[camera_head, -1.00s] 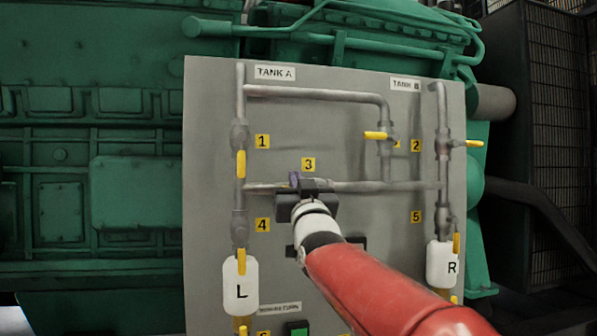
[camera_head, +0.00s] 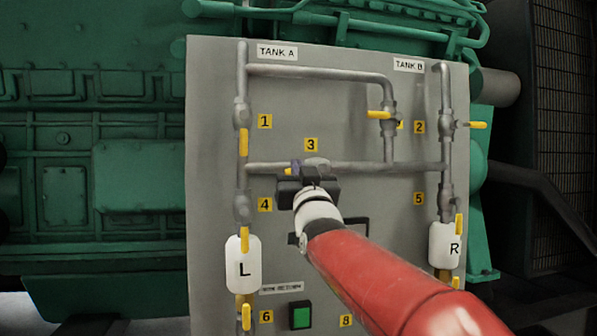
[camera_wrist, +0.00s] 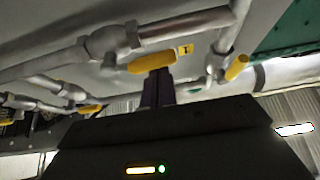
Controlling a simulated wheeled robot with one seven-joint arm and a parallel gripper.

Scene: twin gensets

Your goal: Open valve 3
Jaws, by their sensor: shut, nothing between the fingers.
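Valve 3 (camera_head: 316,163) sits on the horizontal pipe of the grey panel, under the yellow label 3 (camera_head: 310,144).
White tanks L (camera_head: 243,264) and R (camera_head: 444,246) hang lower on the panel. A green button (camera_head: 300,315) is below my arm. Green machinery stands behind.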

